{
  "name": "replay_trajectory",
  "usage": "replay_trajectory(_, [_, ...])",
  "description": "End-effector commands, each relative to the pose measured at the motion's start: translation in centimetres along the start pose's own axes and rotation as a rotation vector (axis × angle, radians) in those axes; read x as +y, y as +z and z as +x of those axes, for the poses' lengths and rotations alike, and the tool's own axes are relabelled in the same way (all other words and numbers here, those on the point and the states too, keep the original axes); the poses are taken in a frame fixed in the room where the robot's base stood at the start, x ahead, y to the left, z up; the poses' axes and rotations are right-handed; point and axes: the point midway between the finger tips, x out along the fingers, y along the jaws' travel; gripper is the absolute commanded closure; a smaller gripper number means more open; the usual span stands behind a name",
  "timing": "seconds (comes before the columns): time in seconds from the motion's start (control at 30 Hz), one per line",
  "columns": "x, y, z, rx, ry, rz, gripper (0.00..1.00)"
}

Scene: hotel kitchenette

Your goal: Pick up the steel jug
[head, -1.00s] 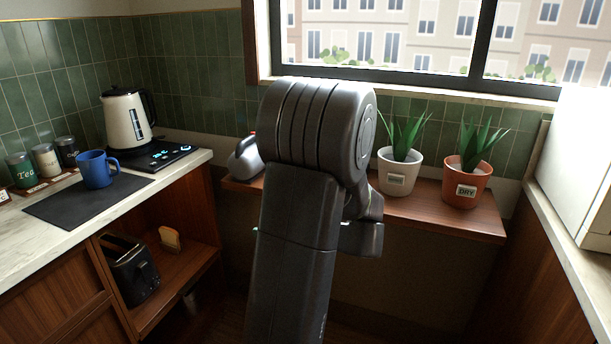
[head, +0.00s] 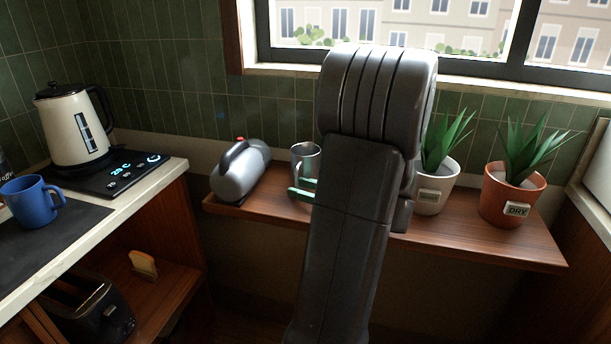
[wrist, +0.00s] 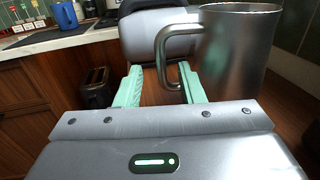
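The steel jug (head: 306,158), a shiny metal vessel with a side handle, stands upright on the wooden shelf under the window. In the head view, my arm hides part of it. In the wrist view, the jug (wrist: 238,55) fills the upper right, its handle pointing left. My gripper (head: 299,189) has green fingers and is low in front of the jug. In the wrist view, the gripper (wrist: 163,78) is open, its fingers apart. The jug's handle hangs between them, close to the right finger. I cannot tell whether they touch.
A grey rounded container (head: 240,172) with a dark handle and orange cap is left of the jug. A white-potted plant (head: 437,186) and a terracotta-potted plant (head: 510,197) are to the right. The counter at left holds a kettle (head: 72,128) and blue mug (head: 32,202).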

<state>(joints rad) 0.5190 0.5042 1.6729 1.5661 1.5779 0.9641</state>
Motion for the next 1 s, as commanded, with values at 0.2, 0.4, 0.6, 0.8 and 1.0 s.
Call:
replay_trajectory(0.2, [-0.1, 0.0, 3.2, 0.000, 0.004, 0.000, 0.65])
replay_trajectory(0.4, [-0.2, 0.1, 4.0, 0.000, 0.000, 0.000, 0.65])
replay_trajectory(0.6, [-0.2, 0.1, 4.0, 0.000, 0.000, 0.000, 0.73])
replay_trajectory(0.8, [-0.2, 0.1, 4.0, 0.000, 0.000, 0.000, 1.00])
replay_trajectory(1.0, [-0.2, 0.1, 4.0, 0.000, 0.000, 0.000, 1.00])
